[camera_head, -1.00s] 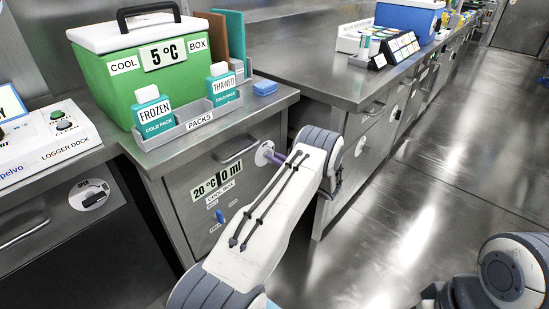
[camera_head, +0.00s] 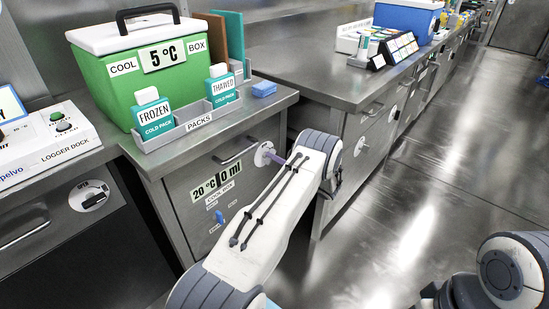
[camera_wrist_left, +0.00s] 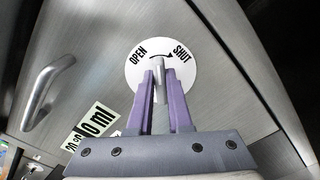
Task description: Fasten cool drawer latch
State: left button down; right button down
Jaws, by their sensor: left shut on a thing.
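The cool drawer (camera_head: 240,190) is a grey steel front under the counter, closed flush as far as I can see. Its latch has a round white plate (camera_head: 264,153), marked OPEN and SHUT with a curved arrow toward SHUT; the plate (camera_wrist_left: 134,81) also shows in the left wrist view. A short metal latch lever (camera_wrist_left: 157,66) stands at the plate's middle. My left gripper (camera_wrist_left: 160,78) has its purple fingers shut on this lever, one on each side. In the head view my left gripper (camera_head: 276,159) is partly hidden by my arm. The lever's exact angle is unclear. My right gripper is out of view.
A drawer handle (camera_head: 236,158) is left of the latch. A blue clip (camera_head: 220,217) is on the drawer's lower front. The green cool box (camera_head: 145,75) and packs tray (camera_head: 195,122) stand on the counter above. Open floor (camera_head: 410,210) lies to the right.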

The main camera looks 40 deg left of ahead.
pick_arm(q)
jog(key=shift+w+f+m, duration=0.1)
jog(key=shift+f+m, duration=0.1)
jog(key=shift+m, duration=2.2)
jog(key=shift+w+f+m, duration=0.1)
jog(key=shift+f+m, duration=0.1)
jog(key=shift+m, duration=2.2)
jog(key=c, duration=0.8)
grip_release()
jog(key=shift+c, duration=0.2)
jog(key=d+p, duration=0.1)
jog(key=d, duration=0.9)
jog(key=shift+s+d, duration=0.3)
jog(key=shift+s, duration=0.15)
